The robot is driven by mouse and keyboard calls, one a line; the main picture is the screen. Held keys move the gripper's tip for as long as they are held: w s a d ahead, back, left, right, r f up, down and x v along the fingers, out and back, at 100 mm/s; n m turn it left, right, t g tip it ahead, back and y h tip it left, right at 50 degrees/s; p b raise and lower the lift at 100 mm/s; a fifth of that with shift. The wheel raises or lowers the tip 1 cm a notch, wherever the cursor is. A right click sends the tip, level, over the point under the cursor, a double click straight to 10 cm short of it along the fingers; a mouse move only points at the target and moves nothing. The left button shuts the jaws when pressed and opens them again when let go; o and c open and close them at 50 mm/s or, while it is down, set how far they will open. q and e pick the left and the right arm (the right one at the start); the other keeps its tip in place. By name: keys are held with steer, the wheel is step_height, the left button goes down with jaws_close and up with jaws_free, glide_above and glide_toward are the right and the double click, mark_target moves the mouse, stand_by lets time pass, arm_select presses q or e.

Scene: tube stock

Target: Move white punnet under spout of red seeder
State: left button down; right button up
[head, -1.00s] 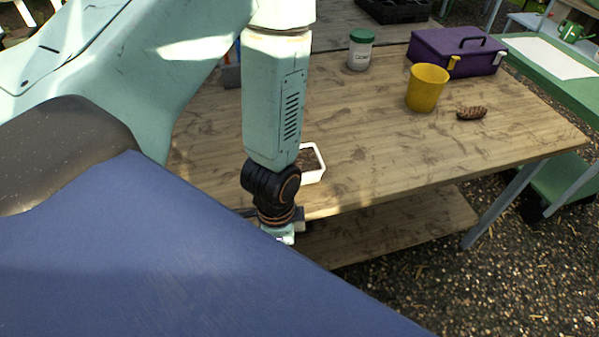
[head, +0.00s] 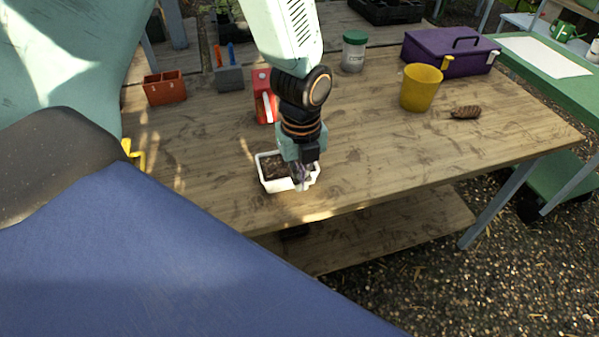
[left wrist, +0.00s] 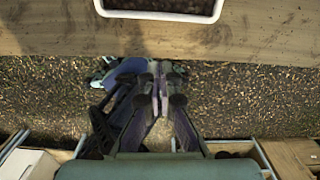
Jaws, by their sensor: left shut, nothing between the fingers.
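The white punnet (head: 272,186), filled with dark soil, sits on the wooden table near its front edge. In the left wrist view its rim (left wrist: 160,16) shows at the top. The red seeder (head: 262,82) stands farther back on the table, partly hidden by my left arm; its spout cannot be made out clearly. My left gripper (head: 304,183) points down and covers the right part of the punnet in the head view. In the left wrist view its fingers (left wrist: 160,78) are together and empty, apart from the punnet. My right gripper is not in view.
A brown-orange box (head: 165,90) and a grey tool holder (head: 229,79) stand left of the seeder. A green-lidded jar (head: 353,55), a yellow pot (head: 420,90), a purple toolbox (head: 450,55) and a pine cone (head: 466,112) are to the right. The table between is clear.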

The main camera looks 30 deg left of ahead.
mark_target(301, 209)
arm_select(q)
step_height(301, 209, down, 7)
steer(key=shift+s+r+b, duration=0.1)
steer(key=shift+b, duration=0.45)
steer(key=shift+w+a+r, duration=0.1)
steer(key=shift+w+a, duration=0.9)
steer(key=shift+a, duration=0.2)
steer(key=shift+w+a, duration=0.2)
steer(key=shift+a, duration=0.25)
steer(key=shift+w+d, duration=0.1)
